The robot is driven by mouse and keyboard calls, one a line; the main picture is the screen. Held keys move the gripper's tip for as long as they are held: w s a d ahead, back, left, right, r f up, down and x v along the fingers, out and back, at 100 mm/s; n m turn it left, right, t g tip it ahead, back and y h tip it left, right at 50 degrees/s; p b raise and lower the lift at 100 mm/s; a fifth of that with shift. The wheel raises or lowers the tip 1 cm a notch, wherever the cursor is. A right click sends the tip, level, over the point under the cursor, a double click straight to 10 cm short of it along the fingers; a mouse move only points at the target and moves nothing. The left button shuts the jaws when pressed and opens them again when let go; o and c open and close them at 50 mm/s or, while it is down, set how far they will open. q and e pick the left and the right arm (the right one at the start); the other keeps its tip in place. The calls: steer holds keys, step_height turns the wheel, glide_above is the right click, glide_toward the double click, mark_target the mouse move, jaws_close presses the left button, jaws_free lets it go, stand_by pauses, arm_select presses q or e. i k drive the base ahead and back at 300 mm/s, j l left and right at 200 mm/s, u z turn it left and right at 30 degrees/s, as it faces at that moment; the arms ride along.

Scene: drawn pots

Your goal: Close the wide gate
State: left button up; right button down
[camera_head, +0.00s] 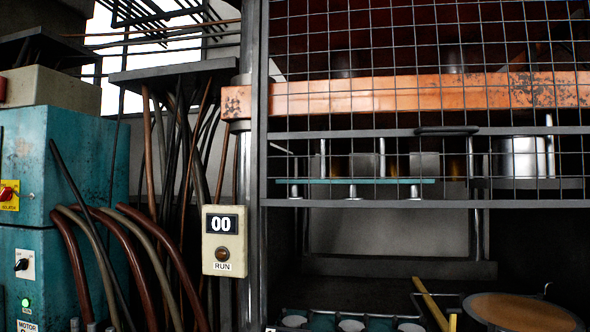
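The wide gate (350,203) is a dark metal frame with wire mesh, at the upper right of the head view. Its bottom rail runs level across the picture, and its top and right side are cut off by the picture edge. Below the rail there is an open gap into the dark space behind. Neither of my grippers shows in this view.
A control box (224,240) reading "00", with a button labelled RUN, hangs left of the gate. A teal cabinet (95,160) with hoses stands at the left. Behind the mesh is a rusty orange beam (400,93). Below, a round pan (522,313) holds brown contents beside a yellow handle (432,304).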

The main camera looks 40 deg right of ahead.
mark_target(466, 130)
steer(key=z, duration=1.9)
